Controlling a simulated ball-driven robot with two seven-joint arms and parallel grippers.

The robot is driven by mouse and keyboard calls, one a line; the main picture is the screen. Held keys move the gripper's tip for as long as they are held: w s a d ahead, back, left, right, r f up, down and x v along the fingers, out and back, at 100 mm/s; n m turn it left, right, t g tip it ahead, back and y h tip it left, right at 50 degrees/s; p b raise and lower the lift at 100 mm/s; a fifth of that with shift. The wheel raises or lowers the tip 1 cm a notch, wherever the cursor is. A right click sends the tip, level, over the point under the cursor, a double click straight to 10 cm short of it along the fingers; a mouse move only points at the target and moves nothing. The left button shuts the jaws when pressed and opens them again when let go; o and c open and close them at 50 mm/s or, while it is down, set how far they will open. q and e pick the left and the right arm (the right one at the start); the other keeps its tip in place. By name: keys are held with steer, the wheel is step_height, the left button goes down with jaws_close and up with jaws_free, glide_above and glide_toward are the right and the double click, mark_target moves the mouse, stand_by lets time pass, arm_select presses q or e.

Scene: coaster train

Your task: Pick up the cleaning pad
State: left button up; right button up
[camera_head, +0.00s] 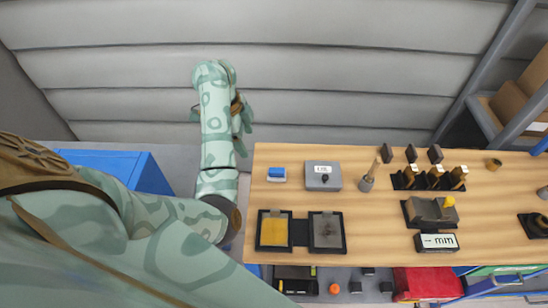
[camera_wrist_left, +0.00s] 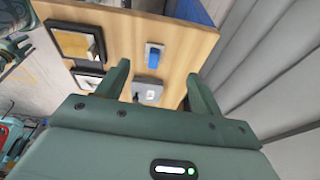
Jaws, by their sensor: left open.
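A small blue and white block (camera_head: 276,174), which looks like the cleaning pad, lies on the wooden table near its back left corner. It also shows in the left wrist view (camera_wrist_left: 153,57), up the picture between my fingertips and well beyond them. My left gripper (camera_head: 245,131) is open and empty, off the table's back left corner, apart from the block. Its two fingers also show in the left wrist view (camera_wrist_left: 157,70).
On the wooden table (camera_head: 375,225), a grey labelled box (camera_head: 323,176) stands right of the block. Two dark trays, one with a yellow inside (camera_head: 274,232) and one grey (camera_head: 326,232), lie in front. Dark holders (camera_head: 433,177) stand farther right. A grey panelled wall (camera_head: 330,75) rises behind.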

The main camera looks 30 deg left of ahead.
arm_select(q)
steer(key=w+d+h+b, duration=0.1)
steer(key=w+d+h, duration=0.1)
steer(key=b, duration=0.7)
glide_above(277, 170)
steer(key=a, duration=0.2)
steer(key=shift+t, duration=0.4)
steer(key=f, duration=0.5)
steer(key=s+f, duration=0.1)
steer(key=f, duration=0.2)
steer(key=shift+a+f, duration=0.1)
steer(key=shift+f, duration=0.2)
steer(key=b+x, duration=0.2)
steer(key=x, duration=0.3)
steer(key=shift+s, duration=0.15)
steer(key=shift+d+f+n+b, duration=0.2)
steer(key=shift+f+n+b, duration=0.1)
steer(key=shift+f+b, duration=0.1)
steer(key=shift+r, duration=0.1)
steer(key=c, duration=1.1)
